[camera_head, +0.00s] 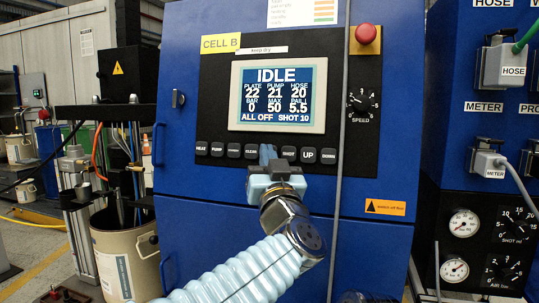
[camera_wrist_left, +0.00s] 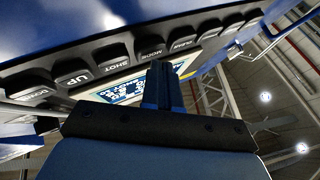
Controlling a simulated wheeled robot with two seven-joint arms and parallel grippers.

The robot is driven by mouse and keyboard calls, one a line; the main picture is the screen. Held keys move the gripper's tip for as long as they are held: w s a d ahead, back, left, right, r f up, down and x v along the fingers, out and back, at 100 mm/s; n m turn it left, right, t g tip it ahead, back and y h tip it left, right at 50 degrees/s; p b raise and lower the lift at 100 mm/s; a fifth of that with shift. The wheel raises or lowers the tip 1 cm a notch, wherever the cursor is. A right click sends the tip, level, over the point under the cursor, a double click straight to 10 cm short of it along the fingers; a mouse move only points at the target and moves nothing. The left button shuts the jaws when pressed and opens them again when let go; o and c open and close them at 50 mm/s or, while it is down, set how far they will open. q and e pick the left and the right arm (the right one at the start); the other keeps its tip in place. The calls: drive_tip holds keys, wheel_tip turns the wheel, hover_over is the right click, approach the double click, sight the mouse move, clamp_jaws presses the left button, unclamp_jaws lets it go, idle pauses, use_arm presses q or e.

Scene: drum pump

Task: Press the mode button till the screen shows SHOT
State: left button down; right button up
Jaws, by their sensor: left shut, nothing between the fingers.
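The screen (camera_head: 278,94) on the blue cabinet reads IDLE at the top, with number rows below and ALL OFF, SHOT 10 at the bottom. A row of dark buttons runs under it. My left gripper (camera_head: 267,154) is shut and empty, its fingertips in front of the row between the CLEAN button (camera_head: 250,152) and the SHOT button (camera_head: 289,154). It hides the button there. In the left wrist view the MODE button (camera_wrist_left: 151,47) is just beyond my left fingertips (camera_wrist_left: 161,68); I cannot tell whether they touch. My right gripper is not in view.
The UP button (camera_head: 308,156) and DOWN button (camera_head: 328,157) are to the right. A red knob (camera_head: 366,34) and SPEED dial (camera_head: 361,103) are farther right. A thin grey cable (camera_head: 341,150) hangs down the panel's front. A drum (camera_head: 125,255) stands at left.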

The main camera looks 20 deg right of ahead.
use_arm(q)
drive_tip(key=shift+s+a, duration=0.25)
drive_tip(key=shift+s, duration=0.1)
drive_tip(key=shift+s+a+r+b, duration=0.15)
drive_tip(key=shift+s+a+b, duration=0.25)
drive_tip(key=shift+s, duration=0.3)
drive_tip(key=shift+s+a+r+b, duration=0.15)
drive_tip(key=shift+s+a+r, duration=0.05)
drive_tip(key=shift+s+a, duration=0.4)
drive_tip(key=shift+s+a+r+b, duration=0.15)
drive_tip(key=shift+s+a+b, duration=0.2)
drive_tip(key=shift+s, duration=0.4)
